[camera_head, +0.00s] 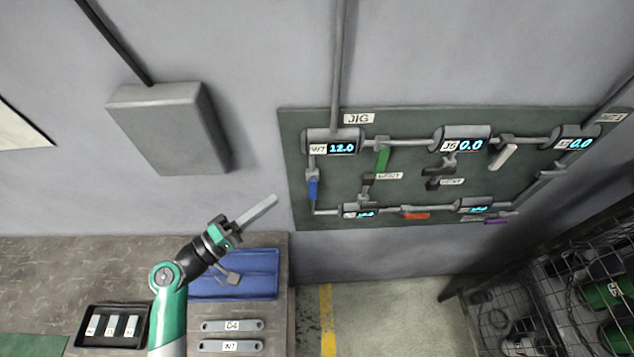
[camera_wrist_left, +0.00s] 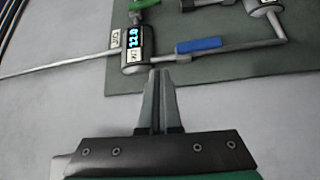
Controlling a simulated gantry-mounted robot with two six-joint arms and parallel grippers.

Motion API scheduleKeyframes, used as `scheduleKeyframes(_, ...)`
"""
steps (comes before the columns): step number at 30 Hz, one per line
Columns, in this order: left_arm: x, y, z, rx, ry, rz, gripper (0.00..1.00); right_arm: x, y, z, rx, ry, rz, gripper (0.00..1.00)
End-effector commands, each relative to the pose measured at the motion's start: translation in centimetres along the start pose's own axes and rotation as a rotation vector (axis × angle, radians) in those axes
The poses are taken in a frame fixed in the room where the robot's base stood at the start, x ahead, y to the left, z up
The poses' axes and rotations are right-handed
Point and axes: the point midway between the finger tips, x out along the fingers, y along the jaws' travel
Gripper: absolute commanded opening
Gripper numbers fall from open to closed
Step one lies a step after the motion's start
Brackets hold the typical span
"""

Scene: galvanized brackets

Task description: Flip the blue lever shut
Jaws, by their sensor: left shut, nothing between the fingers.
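My right gripper is not in view.
The panel also carries a green lever (camera_head: 383,158), a white lever (camera_head: 503,157), a red lever (camera_head: 415,215) and several gauges. A grey wall box (camera_head: 170,125) is at the left. Below are a blue tray (camera_head: 262,262) and a black tray (camera_head: 112,310). Wire crates stand at the lower right.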

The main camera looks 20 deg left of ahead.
Motion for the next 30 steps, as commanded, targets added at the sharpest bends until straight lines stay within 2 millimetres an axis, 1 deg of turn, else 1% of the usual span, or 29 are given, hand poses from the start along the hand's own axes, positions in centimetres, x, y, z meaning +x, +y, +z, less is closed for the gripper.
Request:
scheduleKeyframes(1,-1.7,-3.7,-0.2,-0.046,0.032,-0.029,0.00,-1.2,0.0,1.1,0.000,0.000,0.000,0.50)
scheduleKeyframes(3,-3.4,-6.4,-0.5,-0.083,0.069,-0.059,0.00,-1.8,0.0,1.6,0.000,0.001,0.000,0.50)
scheduleKeyframes(6,-5.0,-8.3,-0.9,-0.104,0.106,-0.077,0.00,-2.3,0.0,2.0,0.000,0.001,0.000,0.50)
scheduleKeyframes(9,-5.5,-8.5,-1.5,-0.104,0.123,-0.079,0.00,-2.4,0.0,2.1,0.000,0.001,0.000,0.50)
scheduleKeyframes(17,-5.5,-8.3,-1.5,-0.101,0.123,-0.079,0.00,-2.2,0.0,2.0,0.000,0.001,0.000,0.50)
scheduleKeyframes(20,-5.3,-8.5,-1.5,-0.100,0.121,-0.078,0.00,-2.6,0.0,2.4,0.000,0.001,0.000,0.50)
scheduleKeyframes(23,-4.8,-8.9,-1.5,-0.096,0.117,-0.079,0.00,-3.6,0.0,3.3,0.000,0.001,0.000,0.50)
scheduleKeyframes(29,-2.8,-9.6,-1.6,-0.093,0.118,-0.074,0.00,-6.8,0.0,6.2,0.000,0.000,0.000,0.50)
scheduleKeyframes(30,-1.6,-8.5,-1.9,-0.098,0.115,-0.078,0.00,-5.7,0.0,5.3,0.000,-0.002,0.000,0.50)
